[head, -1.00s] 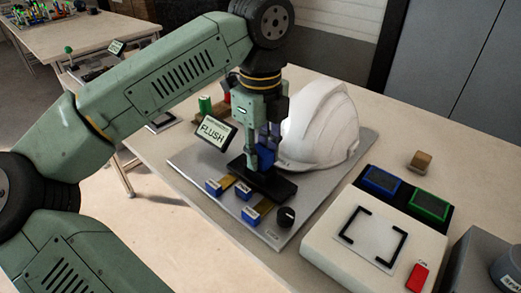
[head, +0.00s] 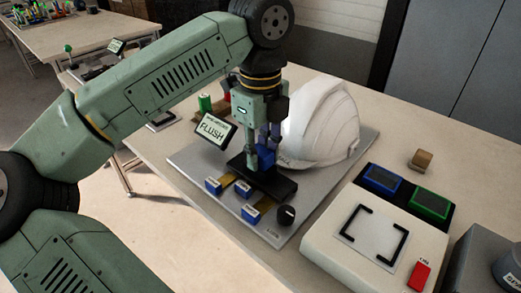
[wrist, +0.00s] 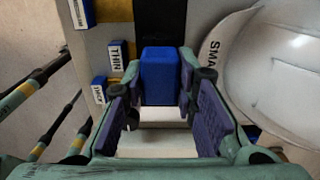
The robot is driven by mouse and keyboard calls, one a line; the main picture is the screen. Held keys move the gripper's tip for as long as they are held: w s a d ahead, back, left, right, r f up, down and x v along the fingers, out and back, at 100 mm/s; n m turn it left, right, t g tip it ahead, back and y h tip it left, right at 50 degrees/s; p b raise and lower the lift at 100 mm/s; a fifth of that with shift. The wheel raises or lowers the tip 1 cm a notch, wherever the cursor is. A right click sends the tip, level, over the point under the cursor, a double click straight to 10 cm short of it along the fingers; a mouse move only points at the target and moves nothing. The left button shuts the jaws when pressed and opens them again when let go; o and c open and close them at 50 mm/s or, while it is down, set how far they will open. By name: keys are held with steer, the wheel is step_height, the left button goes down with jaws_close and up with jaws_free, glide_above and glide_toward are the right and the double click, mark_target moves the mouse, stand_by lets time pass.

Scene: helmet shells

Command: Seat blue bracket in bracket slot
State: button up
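The blue bracket (head: 266,157) stands upright on the black base piece (head: 283,190) beside the white helmet shell (head: 325,125). In the wrist view the blue bracket (wrist: 160,75) lies between my fingertips, with a small gap visible on each side. My gripper (head: 263,160) points down around it; its fingers look open in the wrist view (wrist: 161,80). The bracket slot itself is hidden, so I cannot tell how deep the bracket sits. A small display (head: 214,130) beside the gripper reads "FLUSH".
Several small blue labelled blocks (head: 213,187) and a black knob (head: 286,214) are at the front of the grey plate (head: 195,165). A white station (head: 330,235) with black corner marks and a red button (head: 420,276) stands right. A brown block (head: 420,160) lies behind it.

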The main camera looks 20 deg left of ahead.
steer(key=o, duration=0.5)
steer(key=shift+o, duration=0.2)
